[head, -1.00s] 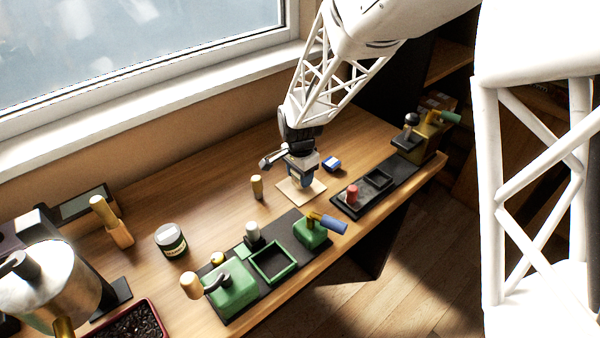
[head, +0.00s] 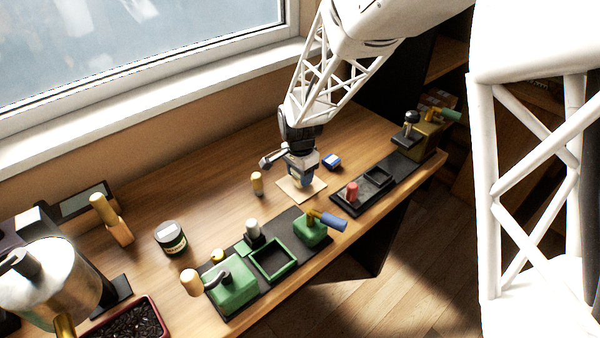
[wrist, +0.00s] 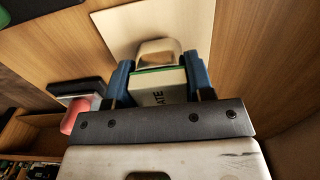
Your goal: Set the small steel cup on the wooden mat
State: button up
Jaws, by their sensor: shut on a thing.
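The wooden mat (head: 290,190) is a pale thin square on the bench; it also fills the top middle of the wrist view (wrist: 125,28). My gripper (head: 304,184) is over the mat, with blue fingers pointing down. In the wrist view my gripper (wrist: 160,82) is shut on a small shiny, tan-reflecting piece with a rounded rim, which I take to be the small steel cup (wrist: 157,46). A pale green-edged face with the letters "ATE" shows between the fingers. In the head view the cup is hidden. I cannot tell whether the cup touches the mat.
A black tray with a red piece (head: 352,191) is to the right. Green fittings (head: 232,287) and a jar (head: 171,238) stand in front and left.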

jog(key=shift+f, duration=0.2)
jog(key=o, duration=1.3)
jog(key=shift+c, duration=0.2)
jog(key=shift+r, duration=3.95)
